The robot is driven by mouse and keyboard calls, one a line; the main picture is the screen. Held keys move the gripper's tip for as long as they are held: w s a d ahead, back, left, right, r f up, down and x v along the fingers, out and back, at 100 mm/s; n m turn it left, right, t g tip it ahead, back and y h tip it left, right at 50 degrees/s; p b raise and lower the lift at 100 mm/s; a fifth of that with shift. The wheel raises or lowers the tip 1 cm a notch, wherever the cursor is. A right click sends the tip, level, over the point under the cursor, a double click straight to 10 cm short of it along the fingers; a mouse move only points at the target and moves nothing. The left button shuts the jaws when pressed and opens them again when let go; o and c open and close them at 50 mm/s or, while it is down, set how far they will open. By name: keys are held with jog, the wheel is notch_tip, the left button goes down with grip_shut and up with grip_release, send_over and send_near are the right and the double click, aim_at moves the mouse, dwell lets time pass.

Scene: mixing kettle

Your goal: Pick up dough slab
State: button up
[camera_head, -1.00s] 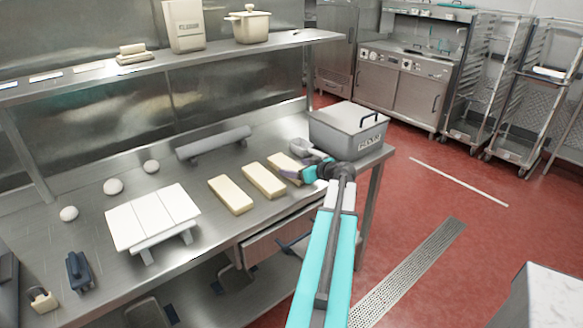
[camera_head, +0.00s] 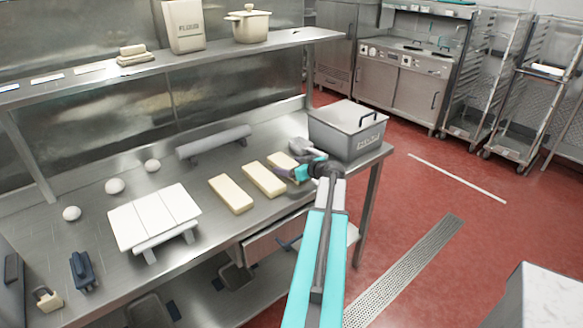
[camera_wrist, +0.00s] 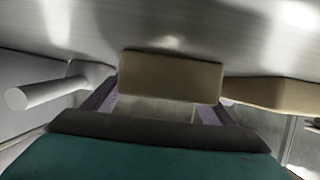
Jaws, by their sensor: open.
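Three pale yellow dough slabs lie in a row on the steel counter: a left one (camera_head: 230,194), a middle one (camera_head: 263,180) and a right one (camera_head: 281,160). My gripper (camera_head: 288,173) is at the near end of the right slab and partly hides it. In the wrist view the right slab (camera_wrist: 171,77) is straight ahead, just beyond and between the two open purple fingers (camera_wrist: 155,107). The jaws are open and empty. Another slab (camera_wrist: 275,92) shows at the right of the wrist view. Whether the fingers touch the slab cannot be told.
A grey scoop (camera_head: 302,148) lies close beyond the right slab; its handle (camera_wrist: 45,93) shows in the wrist view. A lidded grey bin (camera_head: 348,130) stands to the right.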

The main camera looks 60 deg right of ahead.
aim_at(290, 167)
jog(key=c, duration=1.5)
jog(key=shift+r, duration=0.25)
jog(key=shift+c, duration=0.2)
notch_tip(290, 167, up, 10)
jog(key=b, duration=0.2)
jog(key=shift+f+b, duration=0.2)
jog(key=shift+b, duration=0.2)
